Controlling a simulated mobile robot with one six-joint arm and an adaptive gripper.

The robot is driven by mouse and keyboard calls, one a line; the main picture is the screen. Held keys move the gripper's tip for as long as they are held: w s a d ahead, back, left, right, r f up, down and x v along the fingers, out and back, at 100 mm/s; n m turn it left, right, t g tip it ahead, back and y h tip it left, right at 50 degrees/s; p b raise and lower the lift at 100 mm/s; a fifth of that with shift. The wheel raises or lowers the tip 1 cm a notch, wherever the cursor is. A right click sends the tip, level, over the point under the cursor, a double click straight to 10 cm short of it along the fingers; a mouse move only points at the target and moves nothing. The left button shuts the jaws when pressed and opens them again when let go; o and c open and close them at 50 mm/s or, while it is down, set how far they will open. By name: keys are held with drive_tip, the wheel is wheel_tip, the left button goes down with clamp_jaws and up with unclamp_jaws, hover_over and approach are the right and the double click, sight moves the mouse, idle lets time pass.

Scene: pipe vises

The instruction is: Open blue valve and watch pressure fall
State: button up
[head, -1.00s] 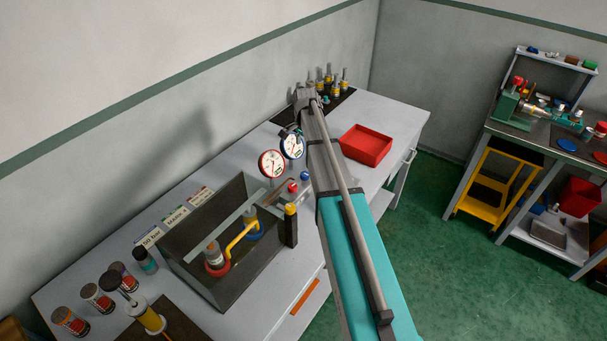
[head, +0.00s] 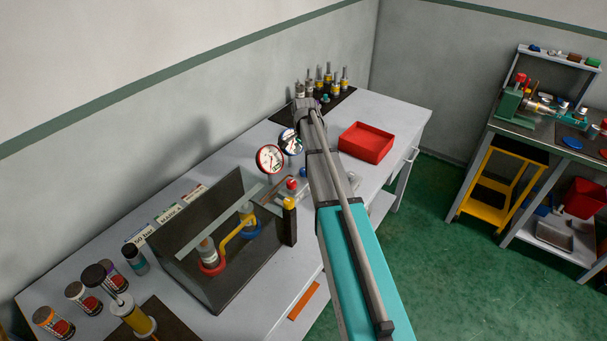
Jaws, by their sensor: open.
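A small blue valve knob (head: 304,172) stands on the bench beside a red knob (head: 291,184), right of the dark walled box. My arm partly covers the area next to the blue knob. A red-rimmed gauge (head: 270,159) and a blue-rimmed gauge (head: 290,142) stand behind the knobs. Their needle readings are too small to tell. In the box (head: 238,285), a cylinder with a red base ring (head: 211,268) and one with a blue base ring (head: 251,230) are joined by a yellow pipe (head: 234,234).
A red tray (head: 366,142) and several small cylinders (head: 326,80) lie farther back on the bench. Cans (head: 53,321) and a yellow pump (head: 137,320) stand at front left.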

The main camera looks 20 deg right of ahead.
sight(304, 170)
drive_tip(key=shift+f+b, duration=3.05)
drive_tip(key=shift+f, duration=0.3)
drive_tip(key=shift+c, duration=0.2)
drive_tip(key=c, duration=1.1)
